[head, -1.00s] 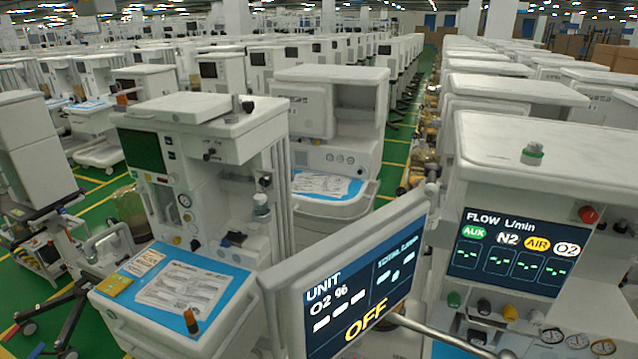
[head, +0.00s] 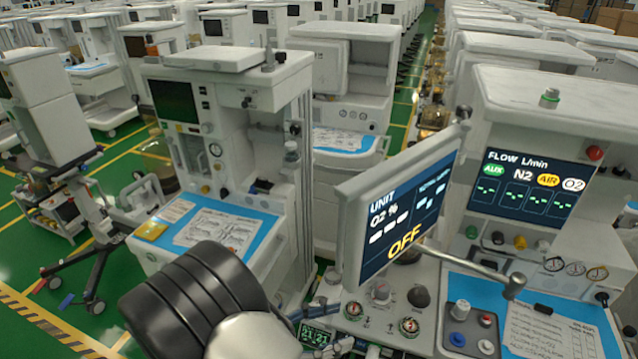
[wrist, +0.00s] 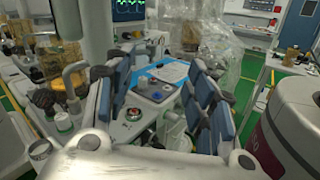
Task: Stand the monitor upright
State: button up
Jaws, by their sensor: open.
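The monitor (head: 400,215) with "UNIT O2 %" and "OFF" on its lit dark screen is in the middle of the head view. It leans, with its right side higher than its left, on a pale support arm (head: 470,262) above the right cart's work surface. My gripper (wrist: 158,88) is open in the wrist view, its blue-grey fingers spread on both sides, with nothing between them. In the head view my arm is at the bottom, below and left of the monitor, and the gripper there is mostly hidden. I cannot make out the monitor's screen in the wrist view.
The right cart has a flow screen (head: 525,190), gauges, knobs and a blue work surface (head: 570,310) with a paper. A second cart (head: 215,110) stands to the left, with a blue-topped shelf (head: 262,238). Green floor (head: 35,255) is open at the far left.

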jog(key=s+d+r+m+g+y, duration=0.3)
jog(key=d+m+g+y, duration=0.1)
jog(key=d, duration=0.1)
jog(key=s+d+r+m+g+y, duration=0.3)
jog(key=d+m+g, duration=0.1)
jog(key=d+m, duration=0.15)
jog(key=s+d+r+m+t+y+b, duration=0.1)
jog(key=s+r+m+t+y, duration=0.5)
jog(key=m+y, duration=0.3)
jog(key=shift+d+m+t+y, duration=0.3)
jog(key=shift+m+t+y, duration=0.05)
jog(key=shift+t+y, duration=0.5)
jog(key=shift+c, duration=0.4)
